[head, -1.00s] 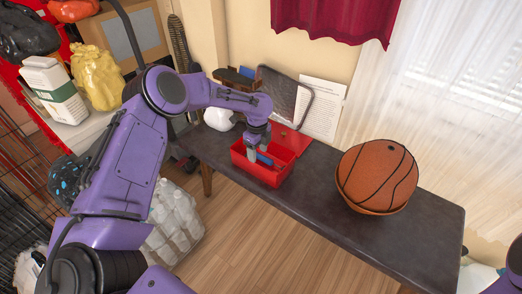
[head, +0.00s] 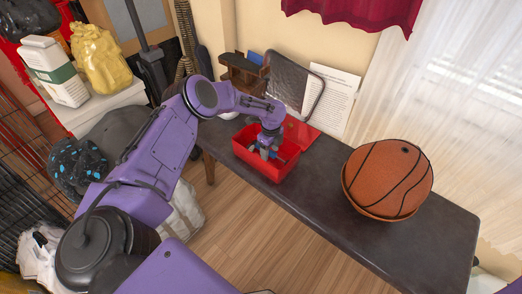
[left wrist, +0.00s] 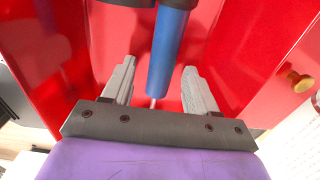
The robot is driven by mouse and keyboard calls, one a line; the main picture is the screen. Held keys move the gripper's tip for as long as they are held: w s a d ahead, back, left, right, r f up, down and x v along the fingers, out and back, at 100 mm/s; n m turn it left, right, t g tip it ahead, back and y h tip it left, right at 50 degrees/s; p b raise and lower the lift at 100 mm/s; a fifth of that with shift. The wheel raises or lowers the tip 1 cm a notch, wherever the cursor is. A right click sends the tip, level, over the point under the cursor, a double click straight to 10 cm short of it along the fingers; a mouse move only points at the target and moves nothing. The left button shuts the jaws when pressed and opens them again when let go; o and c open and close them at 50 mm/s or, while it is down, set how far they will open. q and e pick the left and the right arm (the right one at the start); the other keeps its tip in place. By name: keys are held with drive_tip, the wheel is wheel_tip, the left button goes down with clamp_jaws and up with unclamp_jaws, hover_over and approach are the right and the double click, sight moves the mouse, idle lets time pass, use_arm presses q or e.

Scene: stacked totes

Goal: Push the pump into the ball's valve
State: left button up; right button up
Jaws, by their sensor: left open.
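The ball (head: 388,180) is an orange basketball resting in a shallow brown holder on the bench. A small dark spot on its upper side may be the valve. The pump (left wrist: 170,45) is a blue cylinder with a thin pale tip, inside the red box (head: 244,148). My left gripper (head: 268,154) reaches down into the box. In the left wrist view, its grey fingers (left wrist: 158,92) are open on either side of the pump's lower end, with gaps on both sides. My right gripper is not in view.
The dark bench (head: 330,215) is clear between box and ball. A paper sheet (head: 330,103) and a dark-framed panel (head: 293,85) lean on the wall behind the box. A white surface (head: 105,108) with a yellow bag (head: 97,65) is at left.

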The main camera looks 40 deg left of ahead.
use_arm(q)
clamp_jaws()
